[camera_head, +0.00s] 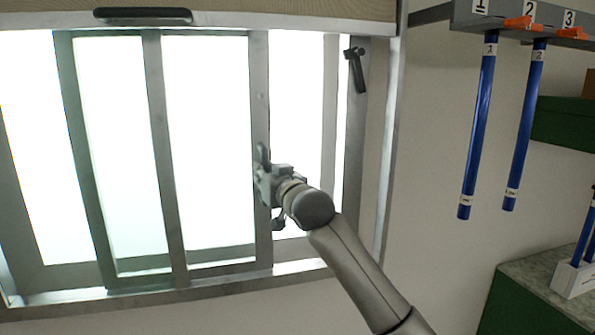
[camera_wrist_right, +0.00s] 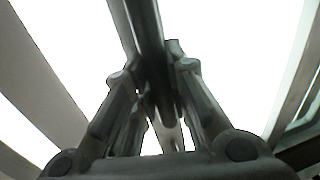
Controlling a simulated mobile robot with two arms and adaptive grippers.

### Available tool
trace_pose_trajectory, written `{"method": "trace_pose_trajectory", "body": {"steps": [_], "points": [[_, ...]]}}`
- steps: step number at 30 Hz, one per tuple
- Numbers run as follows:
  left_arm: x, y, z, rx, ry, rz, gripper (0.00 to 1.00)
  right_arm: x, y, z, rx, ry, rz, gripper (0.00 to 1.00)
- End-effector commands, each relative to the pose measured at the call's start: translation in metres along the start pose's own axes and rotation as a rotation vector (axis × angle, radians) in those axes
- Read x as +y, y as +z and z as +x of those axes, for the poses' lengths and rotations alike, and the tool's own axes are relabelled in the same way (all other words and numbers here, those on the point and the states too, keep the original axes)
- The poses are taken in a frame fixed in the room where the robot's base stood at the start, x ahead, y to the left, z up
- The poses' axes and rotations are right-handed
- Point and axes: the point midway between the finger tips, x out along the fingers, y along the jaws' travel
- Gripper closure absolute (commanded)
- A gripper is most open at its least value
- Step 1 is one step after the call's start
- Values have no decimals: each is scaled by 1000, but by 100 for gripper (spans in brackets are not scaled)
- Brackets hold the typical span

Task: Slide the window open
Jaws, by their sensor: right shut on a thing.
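The window (camera_head: 207,140) has a grey metal frame with bright panes. A sliding sash has its right stile (camera_head: 260,100) left of the frame's right jamb, with a bright strip between them. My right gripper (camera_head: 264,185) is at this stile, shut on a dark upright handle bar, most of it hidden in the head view. In the right wrist view the bar (camera_wrist_right: 150,40) runs between the fingers of the gripper (camera_wrist_right: 157,75). My left gripper is in neither view.
A black latch handle (camera_head: 355,70) sits on the right jamb. Blue rods (camera_head: 480,125) hang from a numbered rack (camera_head: 465,15) at the right. A green cabinet (camera_head: 515,305) with a pale top stands lower right.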

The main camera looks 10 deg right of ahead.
Motion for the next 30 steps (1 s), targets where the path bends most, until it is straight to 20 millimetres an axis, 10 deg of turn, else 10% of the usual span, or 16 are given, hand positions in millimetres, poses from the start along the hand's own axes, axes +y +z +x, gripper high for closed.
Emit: {"method": "trace_pose_trajectory", "body": {"steps": [12,29,30], "points": [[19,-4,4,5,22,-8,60,-93,1,19,-1,0,-3,100],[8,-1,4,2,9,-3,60,-107,1,23,-1,5,-5,100],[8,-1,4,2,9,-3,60,-107,1,23,-1,5,-5,84]]}}
